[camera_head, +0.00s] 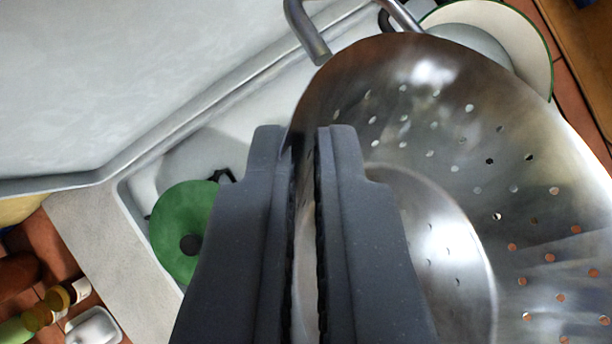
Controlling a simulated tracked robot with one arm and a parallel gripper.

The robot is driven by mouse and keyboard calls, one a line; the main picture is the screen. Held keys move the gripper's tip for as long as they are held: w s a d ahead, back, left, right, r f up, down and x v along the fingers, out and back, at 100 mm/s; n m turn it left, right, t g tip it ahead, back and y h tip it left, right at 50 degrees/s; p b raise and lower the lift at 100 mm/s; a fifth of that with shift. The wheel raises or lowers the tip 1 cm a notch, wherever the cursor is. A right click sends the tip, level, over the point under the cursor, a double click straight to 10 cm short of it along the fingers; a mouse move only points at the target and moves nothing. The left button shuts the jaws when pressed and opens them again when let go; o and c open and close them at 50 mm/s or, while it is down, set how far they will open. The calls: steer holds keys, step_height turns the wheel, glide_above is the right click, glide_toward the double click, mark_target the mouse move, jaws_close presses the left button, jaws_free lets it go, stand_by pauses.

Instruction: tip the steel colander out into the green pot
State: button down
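The steel colander (455,110) fills the right side, its perforated inside facing me. Its left edge runs between the fingers of my gripper (306,140), which are almost together on it. A green disc with a dark knob (180,225) lies at left, partly behind my gripper.
The green disc is within a pale recess (195,150) with dark loops at its edge. A pale counter strip (100,250) borders it. Small jars (58,297) and a white dish (93,327) are at lower left. Brown tiles show at both sides.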

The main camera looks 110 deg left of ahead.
steer(key=s+a+f+n+t+h+b, duration=0.1)
steer(key=a+f+t+h+b, duration=0.2)
steer(key=f+h+b, duration=0.4)
steer(key=a+b, duration=0.1)
steer(key=b, duration=0.5)
steer(key=shift+s+n+t, duration=0.2)
steer(key=shift+n+t, duration=0.1)
steer(key=shift+n, duration=0.1)
steer(key=shift+a+b, duration=0.1)
steer(key=shift+b, duration=0.4)
